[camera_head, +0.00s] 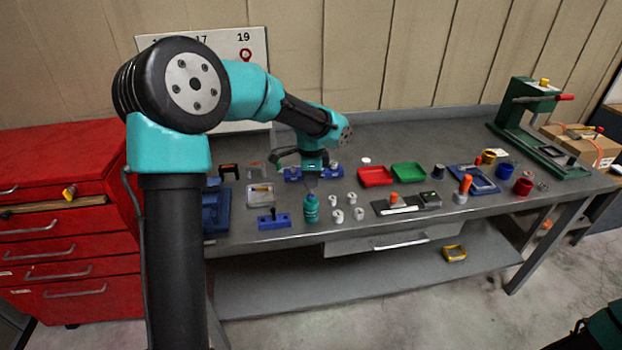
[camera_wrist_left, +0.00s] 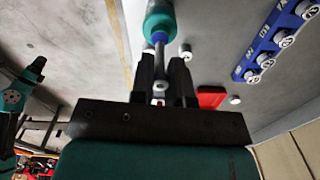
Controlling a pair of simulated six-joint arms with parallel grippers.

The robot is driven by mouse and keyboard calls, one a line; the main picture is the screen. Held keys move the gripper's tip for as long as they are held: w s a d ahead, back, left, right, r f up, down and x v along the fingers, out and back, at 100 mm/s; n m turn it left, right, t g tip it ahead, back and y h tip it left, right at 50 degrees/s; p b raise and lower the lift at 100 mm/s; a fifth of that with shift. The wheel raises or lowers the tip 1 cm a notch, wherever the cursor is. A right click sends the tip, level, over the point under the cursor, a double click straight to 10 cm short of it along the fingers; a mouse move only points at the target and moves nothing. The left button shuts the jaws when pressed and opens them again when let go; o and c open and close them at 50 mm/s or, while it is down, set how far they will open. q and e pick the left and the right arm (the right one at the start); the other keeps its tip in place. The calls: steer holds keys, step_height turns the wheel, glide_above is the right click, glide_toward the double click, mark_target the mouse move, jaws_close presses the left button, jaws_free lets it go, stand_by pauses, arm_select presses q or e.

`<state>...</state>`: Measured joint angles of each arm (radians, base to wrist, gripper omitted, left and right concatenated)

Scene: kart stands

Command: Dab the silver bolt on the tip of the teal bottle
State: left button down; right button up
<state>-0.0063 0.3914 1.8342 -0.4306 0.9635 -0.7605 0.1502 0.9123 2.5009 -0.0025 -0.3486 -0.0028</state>
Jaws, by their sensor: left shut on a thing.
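The teal bottle (camera_head: 311,209) stands upright near the front edge of the bench, and its round teal body shows at the top of the left wrist view (camera_wrist_left: 161,20). My left gripper (camera_head: 312,180) points down right above the bottle. In the left wrist view, its two black fingers (camera_wrist_left: 161,68) are shut on the silver bolt (camera_wrist_left: 161,52). The bolt's far end lines up with the bottle's tip, with a blue part between them. I cannot tell whether bolt and tip touch. My right gripper is not in view.
A blue rail with silver round parts (camera_wrist_left: 275,42) lies behind the bottle. Several small white pieces (camera_head: 338,215) stand just right of it, and a blue block (camera_head: 274,220) is to its left. Red (camera_head: 375,176) and green (camera_head: 408,172) trays lie further right.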

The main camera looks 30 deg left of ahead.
arm_select(q)
steer(key=shift+f, duration=0.65)
stand_by(1.7)
steer(key=shift+r, duration=3.6)
steer(key=shift+f, duration=0.1)
steer(key=d+f+n, duration=0.2)
steer(key=d+f, duration=0.2)
steer(key=w+d+f+n, duration=0.1)
steer(key=d+f+n, duration=0.2)
steer(key=d+f, duration=0.2)
steer(key=w+d+f+n, duration=0.1)
steer(key=d+f+n, duration=0.2)
steer(key=d+f, duration=0.2)
steer(key=shift+w+d+f, duration=0.1)
steer(key=shift+w+f, duration=0.05)
steer(key=shift+f, duration=0.05)
